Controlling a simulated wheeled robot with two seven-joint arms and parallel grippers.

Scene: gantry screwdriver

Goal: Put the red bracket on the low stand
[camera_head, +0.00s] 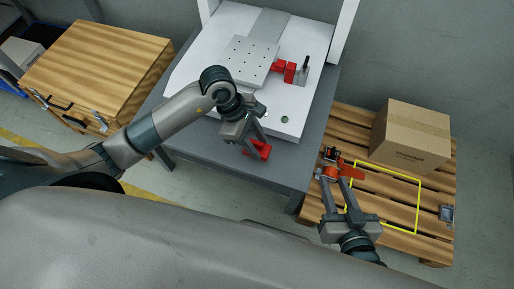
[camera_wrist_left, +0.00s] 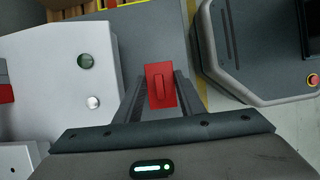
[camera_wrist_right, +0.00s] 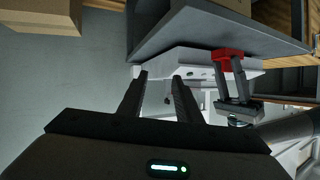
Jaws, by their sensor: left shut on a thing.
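My left gripper (camera_head: 256,150) is shut on a red bracket (camera_head: 262,153), held above the front edge of the grey table. In the left wrist view the red bracket (camera_wrist_left: 161,92) sits between the fingertips; it also shows in the right wrist view (camera_wrist_right: 229,54). My right gripper (camera_head: 336,188) is open, above the wooden pallet; its fingers (camera_wrist_right: 160,78) have nothing between them in its wrist view. I cannot tell for sure which thing is the low stand. A red block (camera_head: 285,70) is beside a perforated grey plate (camera_head: 249,59) on the white machine base.
The white base (camera_head: 200,85) fills most of the grey table (camera_head: 225,150). An orange and black tool (camera_head: 332,166) is by my right fingertips, over the pallet (camera_head: 375,115). A cardboard box (camera_head: 410,135) stands behind a yellow outline. A wooden cabinet (camera_head: 95,65) is at left.

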